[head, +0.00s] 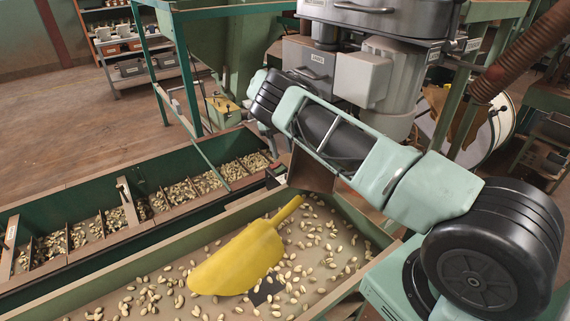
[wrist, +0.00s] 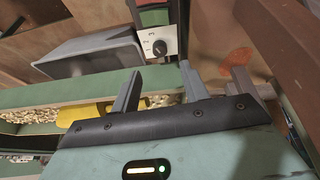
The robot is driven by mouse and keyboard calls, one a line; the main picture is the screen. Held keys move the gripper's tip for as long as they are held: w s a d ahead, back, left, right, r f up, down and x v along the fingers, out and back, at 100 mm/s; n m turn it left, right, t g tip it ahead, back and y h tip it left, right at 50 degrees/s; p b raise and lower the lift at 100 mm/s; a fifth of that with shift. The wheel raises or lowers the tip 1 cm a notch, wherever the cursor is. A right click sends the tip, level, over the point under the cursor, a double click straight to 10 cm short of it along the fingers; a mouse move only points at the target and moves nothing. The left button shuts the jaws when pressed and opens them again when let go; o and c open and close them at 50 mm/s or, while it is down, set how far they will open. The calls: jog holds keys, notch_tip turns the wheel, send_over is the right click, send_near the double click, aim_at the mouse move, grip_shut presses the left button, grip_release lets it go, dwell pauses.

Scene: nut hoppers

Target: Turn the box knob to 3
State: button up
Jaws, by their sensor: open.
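In the wrist view, a round black knob (wrist: 160,47) sits on a small white dial plate (wrist: 171,42) with small dark marks around it. The marks are too small to read surely, and I cannot tell which one the knob points to. My gripper (wrist: 161,68) is open and empty. The knob shows just beyond the gap between its two grey fingers, apart from both. In the head view my arm crosses the middle, and my gripper and the knob cannot be made out there.
A yellow scoop (head: 240,260) lies in the green-sided tray (head: 120,272) among scattered nuts. A divided trough (head: 60,283) of nuts stands behind it. A grey angled pan (wrist: 92,62) is left of the dial plate in the wrist view. A brown post (wrist: 280,48) stands at right.

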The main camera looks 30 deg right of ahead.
jog(key=shift+v, duration=2)
